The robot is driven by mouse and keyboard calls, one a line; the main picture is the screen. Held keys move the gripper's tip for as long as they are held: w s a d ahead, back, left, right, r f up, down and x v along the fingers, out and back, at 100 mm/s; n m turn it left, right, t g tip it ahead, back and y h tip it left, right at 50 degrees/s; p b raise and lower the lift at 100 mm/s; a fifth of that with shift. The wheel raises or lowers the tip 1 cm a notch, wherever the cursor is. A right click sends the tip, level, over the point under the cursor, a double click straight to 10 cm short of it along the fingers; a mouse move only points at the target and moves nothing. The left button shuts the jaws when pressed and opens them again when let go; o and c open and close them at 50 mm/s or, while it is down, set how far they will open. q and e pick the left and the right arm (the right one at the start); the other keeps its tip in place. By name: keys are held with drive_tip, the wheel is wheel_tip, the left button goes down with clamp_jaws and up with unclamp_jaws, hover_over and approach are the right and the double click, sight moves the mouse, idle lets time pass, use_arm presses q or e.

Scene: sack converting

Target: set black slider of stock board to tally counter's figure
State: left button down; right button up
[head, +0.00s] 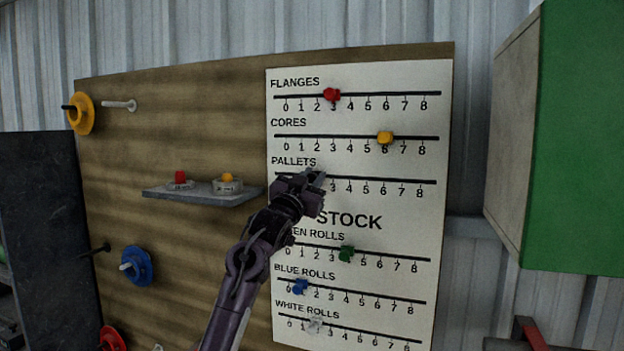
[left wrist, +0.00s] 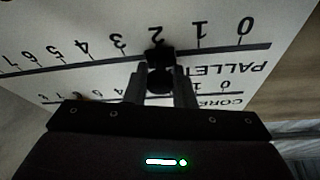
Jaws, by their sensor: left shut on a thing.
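The white stock board (head: 400,222) hangs on a wooden panel and carries several scales numbered 0 to 8. My left gripper (head: 314,178) is at the PALLETS row and covers its low figures in the head view. In the left wrist view, where the board appears upside down, the fingers are shut on the black slider (left wrist: 158,58), which sits on the PALLETS line at about 2. Two small devices, one red-topped (head: 180,180) and one yellow-topped (head: 228,183), stand on a shelf and look like tally counters. Their figures are too small to read. My right gripper is out of view.
A red slider (head: 332,95) is at about 3, a yellow one (head: 385,138) at about 6. Green (head: 346,254), blue (head: 300,287) and white (head: 315,325) sliders sit below. The grey shelf (head: 205,197) juts out left; a green-sided box (head: 575,150) stands right.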

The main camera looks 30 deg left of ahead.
use_arm(q)
drive_tip(key=shift+w+d+b, duration=0.15)
drive_tip(key=shift+w+d, duration=0.1)
drive_tip(key=shift+d, duration=0.8)
drive_tip(key=shift+w+d+b, duration=0.15)
drive_tip(key=shift+w+d, duration=0.1)
drive_tip(key=shift+d, duration=0.8)
drive_tip(key=c, duration=1.4)
unclamp_jaws()
drive_tip(key=shift+a, duration=0.2)
drive_tip(key=shift+o, duration=1)
drive_tip(key=shift+d, duration=0.1)
drive_tip(key=shift+f, duration=0.1)
drive_tip(key=shift+s+f+b, duration=0.2)
drive_tip(key=shift+s+b, duration=0.1)
drive_tip(key=shift+b, duration=0.05)
drive_tip(key=b, duration=0.4)
approach(335, 172)
drive_tip(key=s, duration=0.2)
drive_tip(key=shift+w+d+f, duration=0.1)
drive_tip(key=shift+w+f, duration=0.05)
drive_tip(key=shift+w, duration=0.05)
